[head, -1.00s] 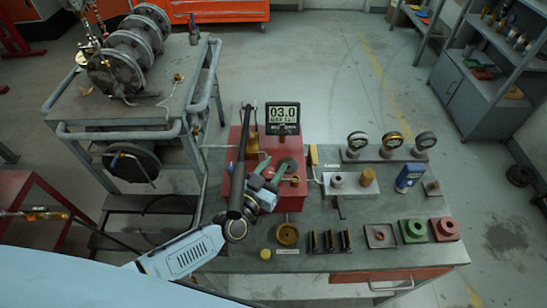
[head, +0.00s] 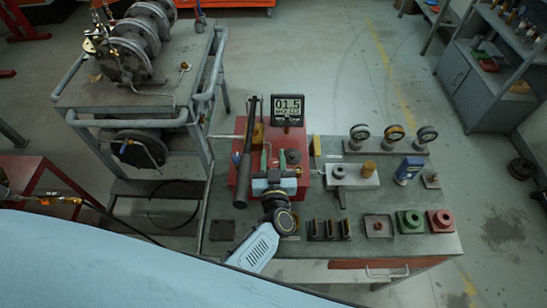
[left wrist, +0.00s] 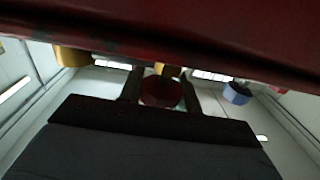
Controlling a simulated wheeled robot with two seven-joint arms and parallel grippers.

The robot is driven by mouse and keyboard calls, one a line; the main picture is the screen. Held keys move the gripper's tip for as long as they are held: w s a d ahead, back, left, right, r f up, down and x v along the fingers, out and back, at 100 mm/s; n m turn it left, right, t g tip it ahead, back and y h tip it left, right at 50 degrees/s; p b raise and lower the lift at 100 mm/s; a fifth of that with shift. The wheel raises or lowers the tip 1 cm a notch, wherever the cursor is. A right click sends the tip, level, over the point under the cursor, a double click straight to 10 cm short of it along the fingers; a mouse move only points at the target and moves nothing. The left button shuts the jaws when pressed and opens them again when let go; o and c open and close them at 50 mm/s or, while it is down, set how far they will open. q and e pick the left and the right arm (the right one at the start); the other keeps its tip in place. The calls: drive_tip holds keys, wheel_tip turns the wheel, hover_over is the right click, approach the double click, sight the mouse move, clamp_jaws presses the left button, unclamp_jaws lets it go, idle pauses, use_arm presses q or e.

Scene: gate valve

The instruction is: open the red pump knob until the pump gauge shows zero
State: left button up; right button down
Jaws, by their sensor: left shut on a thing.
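The red pump (head: 243,202) sits at the left of the grey bench, with a long black lever along its top. The pump gauge (head: 288,108) stands behind it and reads 01.5. My left gripper (head: 273,163) is at the front of the pump, its fingers pointing away from me. In the left wrist view, the dark red knob (left wrist: 161,92) sits between the two fingers, which are shut on it. My right gripper is in neither view.
A grey trolley (head: 135,90) with flanges is at the left.

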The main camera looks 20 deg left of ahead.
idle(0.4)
use_arm(q)
drive_tip(key=o, duration=1)
drive_tip(key=shift+c, duration=0.2)
drive_tip(key=shift+s, duration=0.1)
drive_tip(key=v, duration=1.3)
drive_tip(key=shift+d, duration=0.2)
drive_tip(key=shift+s, duration=0.1)
